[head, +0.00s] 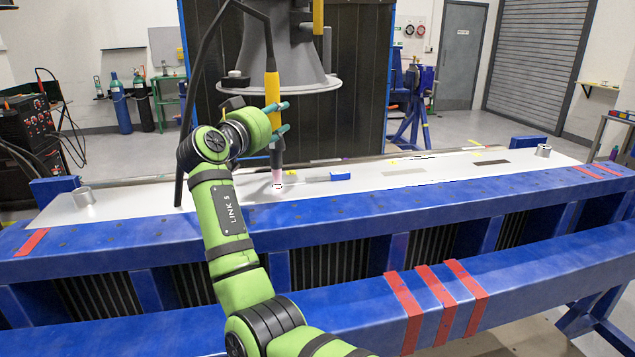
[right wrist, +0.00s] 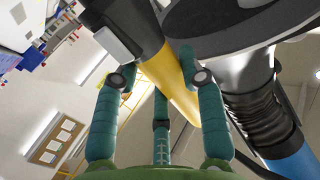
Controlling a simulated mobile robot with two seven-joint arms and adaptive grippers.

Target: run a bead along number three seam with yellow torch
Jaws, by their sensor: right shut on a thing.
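The yellow torch (head: 272,90) stands nearly upright, its dark neck running down to a pinkish-white tip (head: 277,181) at the pale plate (head: 130,205). I cannot tell whether the tip touches the plate. My right gripper (head: 281,117) is shut on the torch's yellow handle. In the right wrist view the teal fingers (right wrist: 160,80) close around the yellow handle (right wrist: 180,88). The plate carries short grey and dark strips (head: 404,171) and small yellow marks. Their numbers are too small to read, so I cannot tell which seam is number three. My left gripper is not in view.
The plate lies on a blue frame (head: 330,221) with red stripes. A small blue block (head: 340,177) lies right of the tip. Metal cylinders stand at the plate's left (head: 83,196) and right (head: 543,151) ends. A large grey cone-shaped machine (head: 280,60) stands behind the torch.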

